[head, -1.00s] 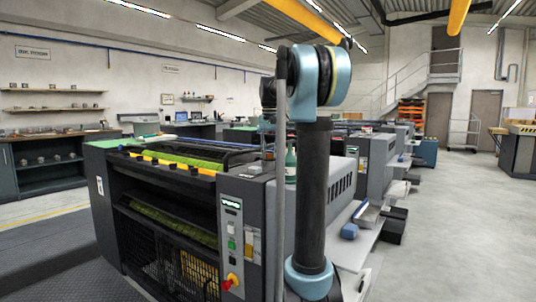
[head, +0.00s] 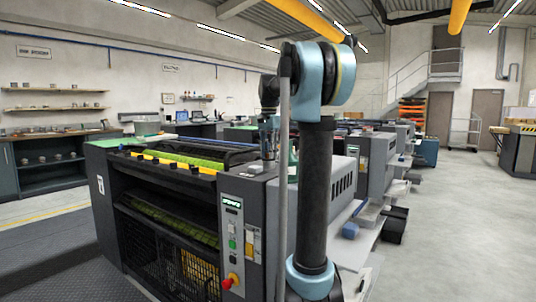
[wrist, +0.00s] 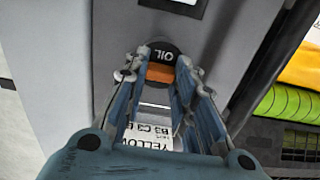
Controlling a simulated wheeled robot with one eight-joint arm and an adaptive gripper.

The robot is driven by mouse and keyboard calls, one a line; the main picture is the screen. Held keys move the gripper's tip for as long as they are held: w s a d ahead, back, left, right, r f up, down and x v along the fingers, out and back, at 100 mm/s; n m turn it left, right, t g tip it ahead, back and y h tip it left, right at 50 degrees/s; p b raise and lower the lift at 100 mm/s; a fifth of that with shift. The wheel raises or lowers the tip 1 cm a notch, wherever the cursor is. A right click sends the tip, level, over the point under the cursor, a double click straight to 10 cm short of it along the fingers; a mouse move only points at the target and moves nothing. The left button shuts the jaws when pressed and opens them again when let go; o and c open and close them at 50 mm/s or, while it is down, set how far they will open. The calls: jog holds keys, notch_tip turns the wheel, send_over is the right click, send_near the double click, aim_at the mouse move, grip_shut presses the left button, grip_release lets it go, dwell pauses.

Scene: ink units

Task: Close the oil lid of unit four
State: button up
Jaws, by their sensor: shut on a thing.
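In the wrist view a round black oil lid (wrist: 162,53) marked "OIL" sits on the grey unit, just beyond the fingertips. An orange-brown patch (wrist: 160,73) shows below it between the fingers; I cannot tell if it is part of the lid or the opening. My gripper (wrist: 158,78) is narrowed at the tips around this spot and shut on what looks like the oil lid. In the head view my gripper (head: 268,150) points down at the top of the near dark-grey unit (head: 255,235); the lid is hidden there.
A white label (wrist: 152,138) with "YELLOW" shows between the fingers. A green roller (wrist: 290,108) and yellow part lie to the right in the wrist view. A green bottle (head: 293,165) stands behind my arm. Open floor (head: 460,240) lies to the right.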

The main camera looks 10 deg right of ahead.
jog(key=shift+a, duration=0.1)
jog(key=o, duration=1.1)
jog(key=shift+c, duration=0.2)
jog(key=shift+r, duration=0.1)
notch_tip(320, 180, up, 12)
